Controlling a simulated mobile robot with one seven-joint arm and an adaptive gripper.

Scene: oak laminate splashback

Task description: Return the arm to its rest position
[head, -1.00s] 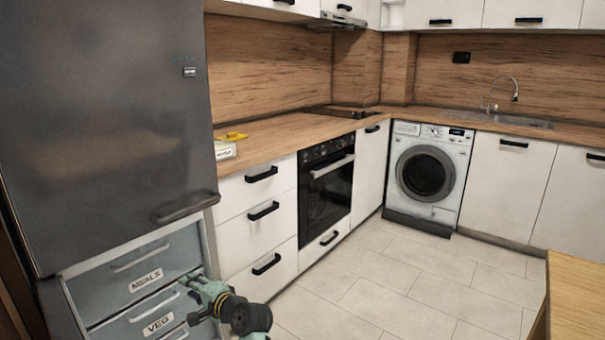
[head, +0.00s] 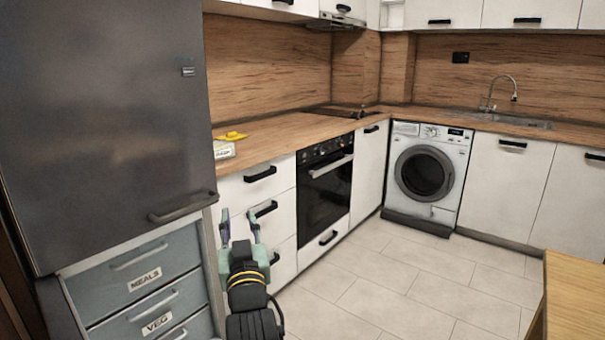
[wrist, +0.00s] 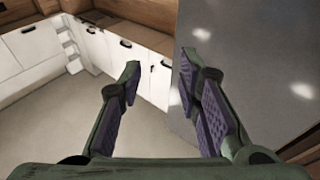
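My gripper (head: 240,222) is in the lower middle of the head view, in front of the white drawers (head: 257,205) and to the right of the freezer drawers. Its two fingers point up and stand apart. In the wrist view my gripper (wrist: 162,72) also shows both fingers spread, with purple pads and nothing between them. The fingers are clear of the fridge and the cabinets as far as I can see.
The dark fridge door (head: 105,120) stands at left above the freezer drawers labelled MEALS (head: 145,279) and VEG (head: 156,323), which look shut. A wooden table edge (head: 575,295) is at lower right. The tiled floor (head: 390,285) between is clear.

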